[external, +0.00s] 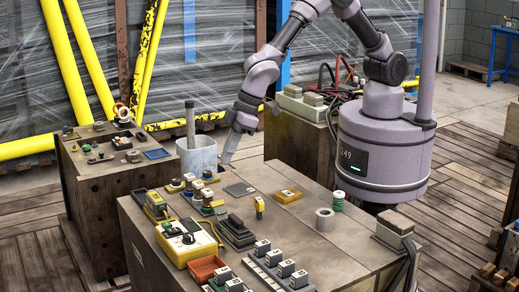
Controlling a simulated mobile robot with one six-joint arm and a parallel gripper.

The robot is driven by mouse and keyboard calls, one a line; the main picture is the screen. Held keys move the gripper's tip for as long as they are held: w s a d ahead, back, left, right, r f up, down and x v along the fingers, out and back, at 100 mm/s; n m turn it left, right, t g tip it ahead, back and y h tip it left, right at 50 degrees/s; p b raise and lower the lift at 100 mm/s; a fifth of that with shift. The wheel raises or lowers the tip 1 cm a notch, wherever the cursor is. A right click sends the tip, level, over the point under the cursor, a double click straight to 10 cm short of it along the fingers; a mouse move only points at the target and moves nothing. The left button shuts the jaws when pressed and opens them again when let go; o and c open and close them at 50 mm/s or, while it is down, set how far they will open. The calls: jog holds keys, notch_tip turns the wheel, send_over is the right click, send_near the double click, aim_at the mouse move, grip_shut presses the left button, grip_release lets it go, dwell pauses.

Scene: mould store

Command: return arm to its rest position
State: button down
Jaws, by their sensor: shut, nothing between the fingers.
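My arm rises from the round purple-grey base at the right and bends over to the left. My gripper (226,157) points down over the far left edge of the front bench (290,225), just right of the pale blue-white bucket (198,158). Its fingers are small in this view; they look closed, with nothing seen between them. Whether the fingertips touch the bench or the bucket I cannot tell.
A grey rod (190,125) stands up out of the bucket. Yellow-edged devices (187,240), an orange tray (207,268), numbered blocks (275,259) and a grey ring (324,219) crowd the front bench. A second bench (95,180) holds small parts at left. Yellow poles (80,60) lean behind.

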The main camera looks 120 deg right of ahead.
jog(key=s+r+m+y, duration=0.1)
jog(key=s+r+m, duration=0.1)
jog(key=s+r, duration=1.5)
jog(key=s+a+r+y, duration=0.1)
jog(key=s+a+r, duration=0.1)
jog(key=s, duration=0.7)
jog(key=s+a+r+t+y, duration=0.1)
jog(key=s+a+r, duration=0.1)
jog(key=s, duration=0.7)
jog(key=shift+a, duration=0.55)
